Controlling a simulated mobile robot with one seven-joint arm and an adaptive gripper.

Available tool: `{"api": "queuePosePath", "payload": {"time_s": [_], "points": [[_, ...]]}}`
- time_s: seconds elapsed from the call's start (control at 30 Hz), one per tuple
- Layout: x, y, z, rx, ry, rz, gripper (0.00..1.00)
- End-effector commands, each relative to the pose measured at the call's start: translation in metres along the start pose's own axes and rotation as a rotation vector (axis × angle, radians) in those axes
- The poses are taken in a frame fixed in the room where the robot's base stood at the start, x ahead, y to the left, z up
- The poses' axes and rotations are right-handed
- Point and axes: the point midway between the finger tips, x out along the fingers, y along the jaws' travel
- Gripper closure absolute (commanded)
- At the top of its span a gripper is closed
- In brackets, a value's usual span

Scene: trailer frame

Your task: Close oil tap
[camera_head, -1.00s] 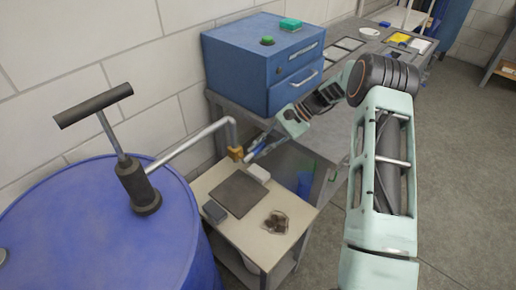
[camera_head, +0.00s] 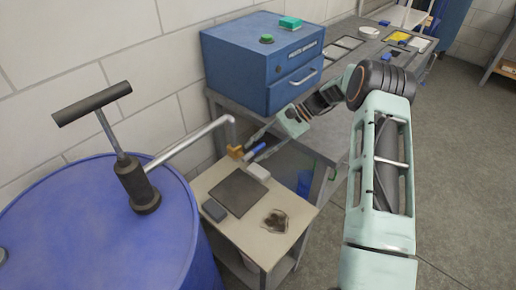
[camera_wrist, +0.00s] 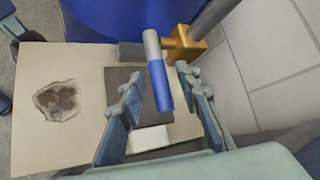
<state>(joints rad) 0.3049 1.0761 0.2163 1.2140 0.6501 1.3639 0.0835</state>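The oil tap (camera_head: 236,153) is a brass fitting at the end of the metal pipe, above the small table. It also shows in the wrist view (camera_wrist: 184,45). Its handle (camera_wrist: 160,82), a silver stem with a blue grip, sticks out towards my gripper; the blue part also shows in the head view (camera_head: 256,149). My gripper (camera_wrist: 158,86) is open, with one finger on each side of the handle in the wrist view. Gaps show between the handle and both fingers. I cannot tell exactly how deep the handle sits between them.
A blue barrel (camera_head: 100,235) with a hand pump (camera_head: 138,185) stands at left. The small table (camera_head: 285,245) below the tap holds a dark plate, small boxes and a stained patch. A blue drawer cabinet (camera_head: 245,75) stands on the grey workbench behind; the wall is close.

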Motion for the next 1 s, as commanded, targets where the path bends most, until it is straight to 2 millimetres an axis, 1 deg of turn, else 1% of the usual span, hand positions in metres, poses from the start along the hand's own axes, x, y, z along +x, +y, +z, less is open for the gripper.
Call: {"api": "queuePosePath", "payload": {"time_s": [0.17, 0.27, 0.37, 0.6, 0.7, 0.83, 1.0], "points": [[-0.003, 0.000, 0.000, -0.001, 0.002, 0.000, 0.69], [-0.013, -0.001, -0.001, -0.001, 0.005, -0.002, 0.69], [-0.030, 0.000, -0.001, 0.000, 0.006, -0.002, 0.69], [-0.083, 0.000, -0.002, -0.001, 0.005, -0.002, 0.69], [-0.100, 0.000, -0.001, -0.001, 0.003, -0.001, 0.69], [-0.113, 0.000, -0.001, 0.000, 0.002, 0.000, 0.69], [-0.120, 0.000, 0.000, 0.000, 0.000, 0.000, 0.69]]}}
